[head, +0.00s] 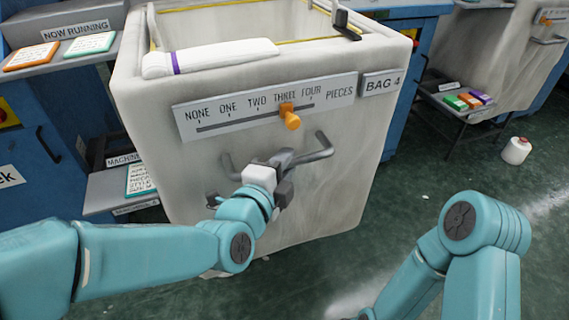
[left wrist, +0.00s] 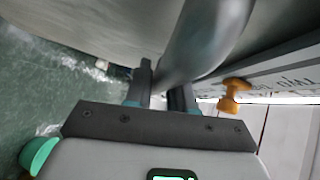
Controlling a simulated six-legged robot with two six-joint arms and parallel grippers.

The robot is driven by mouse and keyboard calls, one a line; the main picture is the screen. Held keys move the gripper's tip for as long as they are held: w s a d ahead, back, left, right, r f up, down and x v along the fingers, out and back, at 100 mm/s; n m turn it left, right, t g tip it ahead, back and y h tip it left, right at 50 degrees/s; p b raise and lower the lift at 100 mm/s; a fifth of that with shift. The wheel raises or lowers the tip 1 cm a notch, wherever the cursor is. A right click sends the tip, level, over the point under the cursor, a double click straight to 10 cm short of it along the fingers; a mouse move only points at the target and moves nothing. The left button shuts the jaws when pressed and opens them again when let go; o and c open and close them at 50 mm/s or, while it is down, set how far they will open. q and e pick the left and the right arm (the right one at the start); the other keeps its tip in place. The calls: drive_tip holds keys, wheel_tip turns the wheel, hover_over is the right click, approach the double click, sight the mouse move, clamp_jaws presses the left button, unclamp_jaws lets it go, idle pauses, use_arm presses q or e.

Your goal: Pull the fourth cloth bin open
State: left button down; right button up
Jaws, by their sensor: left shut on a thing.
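The fourth cloth bin (head: 225,95) is a large off-white fabric bin labelled BAG 4 (head: 382,84). A dark grey bar handle (head: 318,147) is fixed across its front. My left gripper (head: 281,164) is shut on the middle of this handle. In the left wrist view the handle (left wrist: 207,38) passes between the fingers (left wrist: 160,92), with the bin's cloth behind. A scale plate on the bin front carries an orange slider (head: 289,117), which stands under THREE. My right arm shows at the lower right, but its gripper is out of view.
A rolled white cloth (head: 210,57) with a purple band lies on the bin's top rim. A shelf (head: 118,187) stands at left. A small side table (head: 455,100) and a white yarn cone (head: 515,151) stand at right. Green floor in front is mostly clear.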

use_arm(q)
drive_tip(key=c, duration=1.1)
unclamp_jaws()
drive_tip(key=shift+w, duration=0.1)
drive_tip(key=shift+o, duration=0.2)
use_arm(e)
drive_tip(key=shift+w, duration=0.15)
use_arm(q)
drive_tip(key=b+v, duration=0.5)
drive_tip(key=v, duration=1.1)
drive_tip(key=shift+s, duration=0.2)
use_arm(e)
drive_tip(key=shift+t, duration=0.3)
drive_tip(key=f, duration=0.1)
drive_tip(key=w+f, duration=0.1)
drive_tip(key=f, duration=0.2)
drive_tip(key=shift+w+d+f, duration=0.25)
drive_tip(key=shift+d, duration=0.15)
use_arm(q)
drive_tip(key=shift+a+f, duration=0.1)
